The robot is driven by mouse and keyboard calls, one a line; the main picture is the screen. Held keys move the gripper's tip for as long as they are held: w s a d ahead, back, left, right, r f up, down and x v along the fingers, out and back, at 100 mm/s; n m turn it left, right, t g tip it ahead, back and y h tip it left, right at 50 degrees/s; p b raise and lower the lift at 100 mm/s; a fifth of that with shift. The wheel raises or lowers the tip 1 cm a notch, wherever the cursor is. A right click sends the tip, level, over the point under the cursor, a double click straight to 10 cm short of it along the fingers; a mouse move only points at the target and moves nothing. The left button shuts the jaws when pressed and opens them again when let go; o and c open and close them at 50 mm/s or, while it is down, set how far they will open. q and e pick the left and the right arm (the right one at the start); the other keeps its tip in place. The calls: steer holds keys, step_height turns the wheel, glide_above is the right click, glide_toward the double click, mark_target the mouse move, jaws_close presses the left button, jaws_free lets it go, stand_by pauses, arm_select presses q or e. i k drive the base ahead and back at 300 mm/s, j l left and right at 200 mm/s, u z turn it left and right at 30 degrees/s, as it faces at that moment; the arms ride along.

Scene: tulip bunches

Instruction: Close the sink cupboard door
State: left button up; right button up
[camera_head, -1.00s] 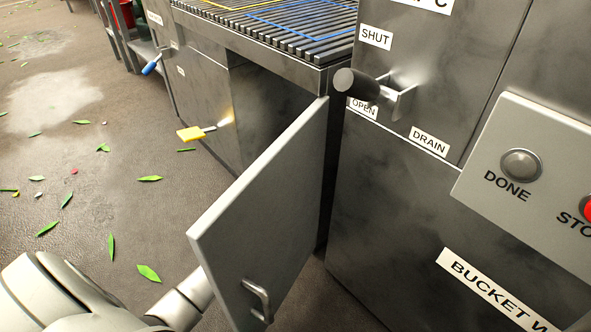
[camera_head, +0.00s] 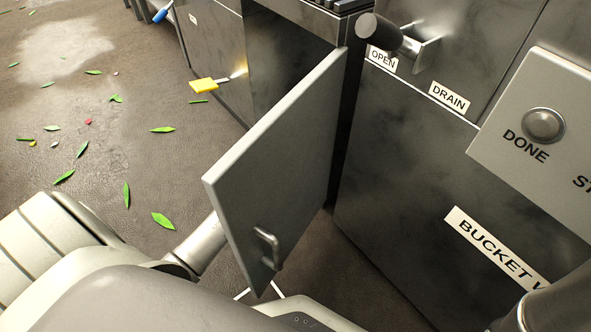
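The grey sink cupboard door (camera_head: 280,165) stands wide open in the head view, swung out towards me and hinged at its right edge. Its bar handle (camera_head: 268,245) is low on the face turned to me. The dark cupboard opening (camera_head: 285,60) shows behind and left of the door. My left arm comes in from the left, and its far end passes behind the door's lower left edge. My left gripper is hidden there, and I cannot tell whether it touches the door. My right gripper is out of view.
A black-knobbed lever (camera_head: 380,32) juts out above the door's hinge side. A panel with a DONE button (camera_head: 543,125) is at the right. A yellow-handled lever (camera_head: 204,85) sticks out left of the opening.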

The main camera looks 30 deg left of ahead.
mark_target(267, 190)
steer(key=u, duration=0.9)
